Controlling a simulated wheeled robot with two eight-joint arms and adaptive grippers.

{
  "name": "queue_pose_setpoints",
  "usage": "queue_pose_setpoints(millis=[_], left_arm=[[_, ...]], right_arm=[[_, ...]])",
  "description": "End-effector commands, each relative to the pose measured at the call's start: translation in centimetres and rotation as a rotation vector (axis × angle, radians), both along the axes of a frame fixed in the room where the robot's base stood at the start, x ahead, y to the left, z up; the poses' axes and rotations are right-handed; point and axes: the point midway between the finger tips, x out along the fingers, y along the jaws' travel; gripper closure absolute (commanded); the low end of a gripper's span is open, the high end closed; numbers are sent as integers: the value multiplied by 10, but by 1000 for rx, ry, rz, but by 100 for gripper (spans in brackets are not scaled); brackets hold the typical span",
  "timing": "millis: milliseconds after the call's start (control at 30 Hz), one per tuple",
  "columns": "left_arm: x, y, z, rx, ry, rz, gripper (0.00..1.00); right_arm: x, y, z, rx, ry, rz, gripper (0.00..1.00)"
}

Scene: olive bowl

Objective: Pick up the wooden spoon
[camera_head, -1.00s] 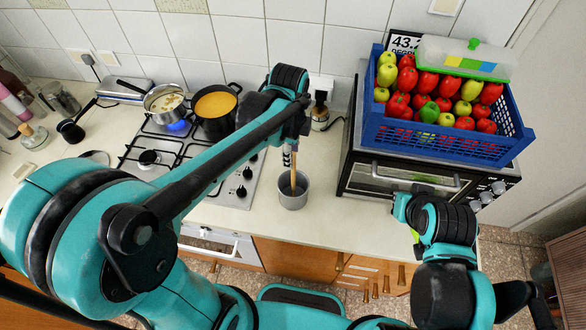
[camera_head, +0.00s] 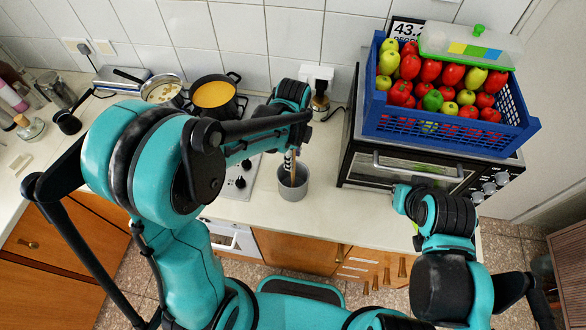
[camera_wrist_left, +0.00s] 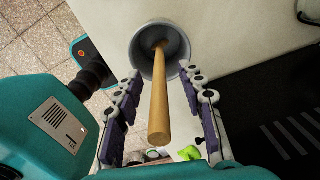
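The wooden spoon (camera_wrist_left: 159,105) stands in a grey cylindrical pot (camera_wrist_left: 178,42) on the counter, its handle pointing up toward the left wrist camera. In the head view the spoon handle (camera_head: 293,178) rises from the same pot (camera_head: 292,190), and the spoon's lower end is hidden inside. My left gripper (camera_wrist_left: 165,150) is open, with one finger on each side of the handle and a gap to both. It also shows above the pot in the head view (camera_head: 290,160). My right gripper (camera_head: 402,196) is in front of the oven; its fingers are not clear.
A stove with a pan (camera_head: 163,90) and an orange-filled pot (camera_head: 213,95) is at the left. A small oven (camera_head: 430,172) stands right of the grey pot, carrying a blue crate (camera_head: 445,143) of fruit and vegetables. Counter between stove and oven is mostly free.

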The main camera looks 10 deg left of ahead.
Motion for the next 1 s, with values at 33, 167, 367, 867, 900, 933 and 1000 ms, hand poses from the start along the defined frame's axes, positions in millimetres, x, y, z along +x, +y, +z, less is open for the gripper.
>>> queue_pose_setpoints(millis=[33, 167, 367, 867, 900, 933, 1000], left_arm=[[0, 0, 0, 0, 0, 0, 60], [0, 0, 0, 0, 0, 0, 63], [0, 0, 1, 0, 0, 0, 100], [0, 0, 18, 0, 0, 0, 100], [0, 0, 24, 0, 0, 0, 100], [0, 0, 30, 0, 0, 0, 100], [0, 0, 45, 0, 0, 0, 100]], right_arm=[[0, 0, 0, 0, 0, 0, 100], [0, 0, 0, 0, 0, 0, 100], [0, 0, 0, 0, 0, 0, 100], [0, 0, 3, 0, 0, 0, 100], [0, 0, 4, 0, 0, 0, 100], [0, 0, 5, 0, 0, 0, 100], [0, 0, 7, 0, 0, 0, 100]])
